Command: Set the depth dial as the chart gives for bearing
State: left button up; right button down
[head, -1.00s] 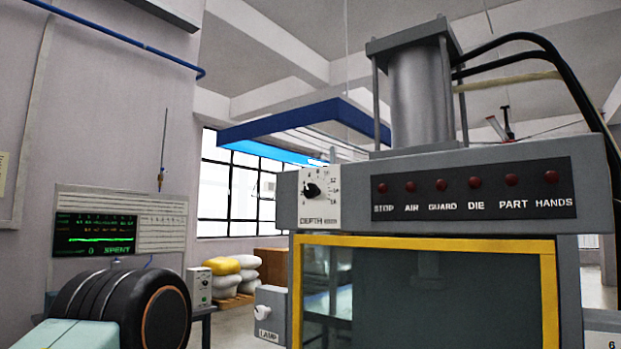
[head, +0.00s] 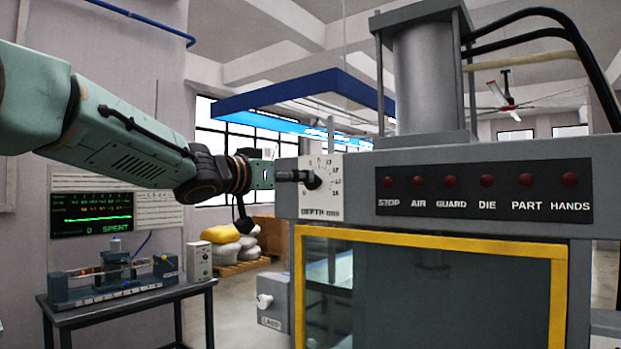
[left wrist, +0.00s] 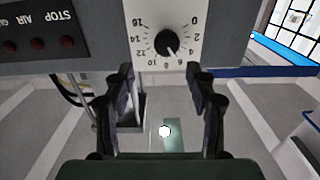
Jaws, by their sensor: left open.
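The depth dial is a black knob (head: 313,181) on a white numbered plate (head: 333,203) at the upper left corner of the grey press. In the left wrist view the plate appears upside down, with its scale from 0 to 16. My left gripper (head: 292,175) reaches in from the left, in front of the dial. In the left wrist view its open fingers (left wrist: 160,78) stand either side of the knob's line, not closed on it. No chart for bearing is legible.
The press panel (head: 484,190) has several red lamps, from STOP to HANDS. Below is a yellow-framed guard (head: 440,245). A lamp switch box (head: 272,300) sticks out at its left. A bench (head: 125,297) with a fixture and a screen (head: 92,214) stand at left.

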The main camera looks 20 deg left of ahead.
pick_arm(q)
jog(key=w+p, duration=0.1)
jog(key=w, duration=0.6)
jog(key=shift+d+f, duration=0.15)
jog(key=shift+f, duration=0.3)
jog(key=shift+w+d, duration=0.1)
jog(key=shift+d, duration=0.1)
jog(key=shift+c, duration=0.2)
jog(key=shift+d+r, duration=0.15)
jog(key=shift+d, duration=0.6)
jog(key=c, duration=0.3)
jog(key=shift+c, duration=0.7)
jog(key=shift+a, duration=0.55)
jog(key=c, duration=0.3)
jog(key=shift+d, duration=0.3)
jog(key=c, duration=0.3)
jog(key=shift+a, duration=0.1)
jog(key=shift+c, duration=0.2)
pick_arm(e)
jog(key=shift+a+r, duration=0.15)
jog(key=shift+r, duration=0.6)
